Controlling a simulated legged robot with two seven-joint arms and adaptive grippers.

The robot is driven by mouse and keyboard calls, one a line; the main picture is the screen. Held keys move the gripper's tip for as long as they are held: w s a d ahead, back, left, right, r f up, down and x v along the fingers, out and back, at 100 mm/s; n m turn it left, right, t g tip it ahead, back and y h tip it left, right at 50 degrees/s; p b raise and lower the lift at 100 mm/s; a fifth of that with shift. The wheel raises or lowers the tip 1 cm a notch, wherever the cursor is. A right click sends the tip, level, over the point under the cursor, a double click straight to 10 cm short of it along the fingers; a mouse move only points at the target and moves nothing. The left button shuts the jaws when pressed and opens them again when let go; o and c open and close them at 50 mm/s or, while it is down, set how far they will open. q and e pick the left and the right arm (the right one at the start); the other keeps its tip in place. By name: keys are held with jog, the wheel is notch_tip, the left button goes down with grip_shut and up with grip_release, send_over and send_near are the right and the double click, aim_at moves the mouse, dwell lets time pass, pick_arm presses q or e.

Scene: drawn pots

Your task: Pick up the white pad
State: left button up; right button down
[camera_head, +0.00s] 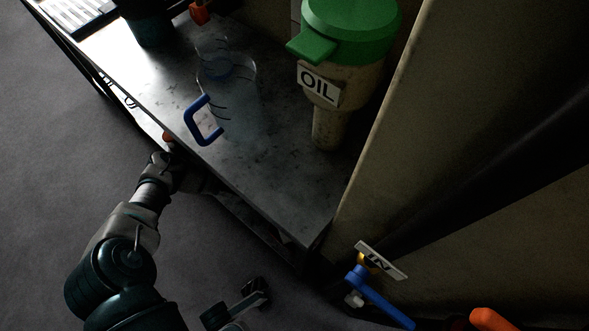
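I cannot make out a clear white pad. A pale strip (148,122) shows below the table's left edge, and a flat whitish thing with dark bars (68,8) lies at the table's far left corner; I cannot tell if either is the pad. My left arm comes in from the lower left, and my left gripper (185,178) is at the table's left edge, partly hidden in shadow under the top. Its fingers cannot be made out. My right gripper (238,305) appears at the bottom, low over the floor, with its two dark fingertips apart and nothing seen between them.
A dark metal table (262,165) holds a clear jug (235,85) with a blue handle (198,122) and a beige oil container (330,95) with a green lid (350,28). A beige cabinet (440,120) blocks the right. A blue valve lever (382,300) juts out low. Floor at left is clear.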

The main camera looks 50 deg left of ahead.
pick_arm(q)
jog(key=shift+f, duration=0.2)
jog(key=c, duration=1)
jog(key=shift+s, duration=0.1)
jog(key=shift+f, duration=0.1)
